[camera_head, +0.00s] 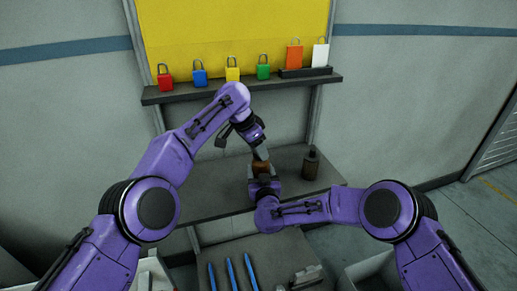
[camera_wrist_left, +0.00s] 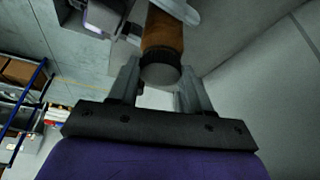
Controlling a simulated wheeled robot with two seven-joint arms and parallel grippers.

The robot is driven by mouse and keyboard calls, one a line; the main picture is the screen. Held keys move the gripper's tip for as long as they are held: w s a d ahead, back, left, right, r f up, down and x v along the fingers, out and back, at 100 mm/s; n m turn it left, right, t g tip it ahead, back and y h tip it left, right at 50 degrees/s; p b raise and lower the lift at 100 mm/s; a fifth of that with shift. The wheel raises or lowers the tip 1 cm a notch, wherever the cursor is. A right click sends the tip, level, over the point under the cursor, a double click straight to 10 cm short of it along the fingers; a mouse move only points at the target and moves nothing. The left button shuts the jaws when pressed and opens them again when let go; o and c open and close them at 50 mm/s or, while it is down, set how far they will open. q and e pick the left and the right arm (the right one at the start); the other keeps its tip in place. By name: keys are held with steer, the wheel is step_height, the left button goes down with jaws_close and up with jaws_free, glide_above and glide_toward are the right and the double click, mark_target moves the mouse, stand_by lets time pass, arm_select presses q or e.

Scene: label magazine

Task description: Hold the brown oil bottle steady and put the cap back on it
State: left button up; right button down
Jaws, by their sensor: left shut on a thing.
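The brown oil bottle (camera_head: 261,169) is at the middle of the head view, between my two grippers, mostly covered by them. In the left wrist view its brown body (camera_wrist_left: 163,30) runs away from the camera. The dark cap (camera_wrist_left: 160,72), with a grey top, is at the near end of the bottle, in line with it. My left gripper (camera_head: 260,152) is above the bottle, and its fingers are on both sides of the cap. My right gripper (camera_head: 263,181) is around the bottle's body from the front. Whether the cap is fully seated cannot be seen.
A dark bottle (camera_head: 311,165) stands on the grey bench (camera_head: 210,187), right of my grippers. Several coloured padlocks (camera_head: 232,74) stand on a shelf (camera_head: 215,91) behind. Several blue pens (camera_head: 231,274) lie at the front. The bench's left part is clear.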

arm_select(q)
steer(key=shift+s, duration=0.1)
steer(key=o, duration=1.5)
steer(key=v, duration=1.2)
arm_select(e)
steer(key=shift+c, duration=0.8)
jaws_free()
steer(key=shift+s, duration=0.1)
